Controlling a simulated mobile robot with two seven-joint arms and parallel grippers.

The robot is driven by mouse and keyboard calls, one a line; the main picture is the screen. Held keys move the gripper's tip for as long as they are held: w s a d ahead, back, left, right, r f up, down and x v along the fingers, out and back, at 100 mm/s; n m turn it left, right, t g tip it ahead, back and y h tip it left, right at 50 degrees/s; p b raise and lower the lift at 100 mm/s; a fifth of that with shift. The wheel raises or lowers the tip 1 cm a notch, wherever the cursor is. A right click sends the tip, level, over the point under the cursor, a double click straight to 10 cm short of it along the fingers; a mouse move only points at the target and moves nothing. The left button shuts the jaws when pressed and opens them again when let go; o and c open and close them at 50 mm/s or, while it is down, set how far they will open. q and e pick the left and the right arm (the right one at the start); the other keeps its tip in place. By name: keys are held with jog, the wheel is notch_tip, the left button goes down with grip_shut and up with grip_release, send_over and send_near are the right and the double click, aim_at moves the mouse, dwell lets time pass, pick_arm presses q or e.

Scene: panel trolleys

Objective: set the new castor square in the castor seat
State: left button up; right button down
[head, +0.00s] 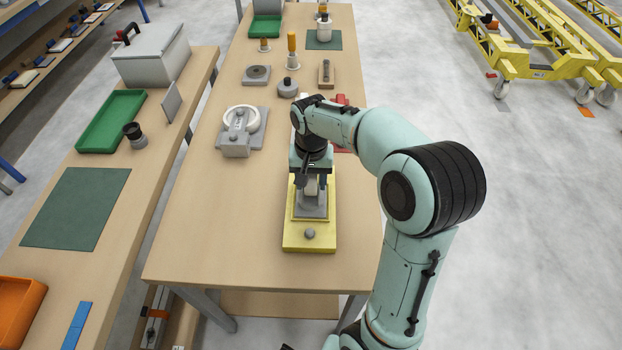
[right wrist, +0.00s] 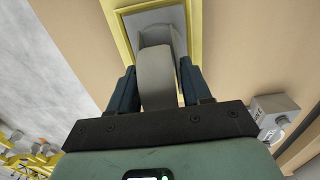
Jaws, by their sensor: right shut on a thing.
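My right gripper (head: 311,181) is shut on the new castor (right wrist: 155,80), a light grey wheel between its two dark fingers in the right wrist view. The castor seat (head: 309,228) is a yellow block with a grey recessed area, near the front of the bench. The gripper points down over this seat, and its yellow rim (right wrist: 196,40) frames the castor in the wrist view. The castor's lower part is largely hidden, so I cannot tell whether it touches the seat or sits square. My left gripper is not in view.
A grey fixture with a white ring (head: 240,128) stands left of the seat. A red item (head: 341,99) is partly hidden behind my right arm. Several small fixtures stand farther back. The bench's front left is clear. Yellow trolleys (head: 540,50) stand at the back right.

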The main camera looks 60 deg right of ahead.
jog(key=c, duration=0.9)
grip_release()
jog(key=shift+f, duration=0.2)
jog(key=o, duration=0.4)
jog(key=shift+r, duration=0.1)
notch_tip(320, 180, up, 12)
jog(key=shift+r+p, duration=0.15)
jog(key=shift+p, duration=0.9)
